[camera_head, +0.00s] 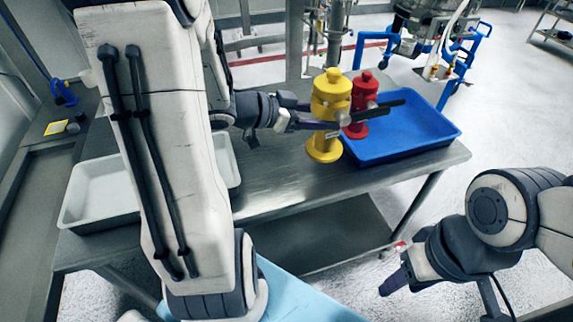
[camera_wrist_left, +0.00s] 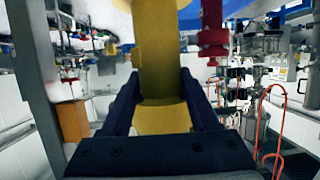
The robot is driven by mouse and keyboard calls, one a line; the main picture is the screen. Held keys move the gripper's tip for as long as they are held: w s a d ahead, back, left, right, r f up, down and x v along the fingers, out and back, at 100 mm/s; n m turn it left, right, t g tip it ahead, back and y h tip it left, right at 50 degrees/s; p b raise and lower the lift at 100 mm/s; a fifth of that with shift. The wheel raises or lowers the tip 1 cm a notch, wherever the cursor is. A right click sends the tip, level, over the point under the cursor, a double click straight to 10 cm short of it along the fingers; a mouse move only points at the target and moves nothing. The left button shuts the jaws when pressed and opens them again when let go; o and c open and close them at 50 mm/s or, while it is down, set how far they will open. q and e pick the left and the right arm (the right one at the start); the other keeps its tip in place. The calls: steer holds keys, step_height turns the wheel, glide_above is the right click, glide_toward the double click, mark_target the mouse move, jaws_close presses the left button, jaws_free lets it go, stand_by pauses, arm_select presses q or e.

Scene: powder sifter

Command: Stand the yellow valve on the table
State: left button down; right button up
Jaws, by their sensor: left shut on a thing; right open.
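The yellow valve (camera_head: 326,148) is upright, with a domed top and a wide round base. My left gripper (camera_head: 345,117) is shut on its body from the left. In the left wrist view the yellow valve (camera_wrist_left: 160,85) fills the space between the fingers (camera_wrist_left: 160,95). Its base appears over the steel table (camera_head: 270,185); I cannot tell whether it touches the top. My right gripper (camera_head: 393,272) is open and empty, low at the right, away from the table.
A white tray (camera_head: 95,215) is at the left. The table's middle is bare.

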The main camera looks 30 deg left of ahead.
arm_select(q)
steer(key=shift+s+d, duration=0.15)
steer(key=shift+d, duration=0.05)
steer(key=a+f, duration=1.1)
steer(key=shift+w, duration=0.45)
steer(key=shift+f, duration=0.1)
steer(key=shift+c, duration=0.6)
jaws_free()
steer(key=v, duration=1.2)
steer(key=shift+a, duration=0.15)
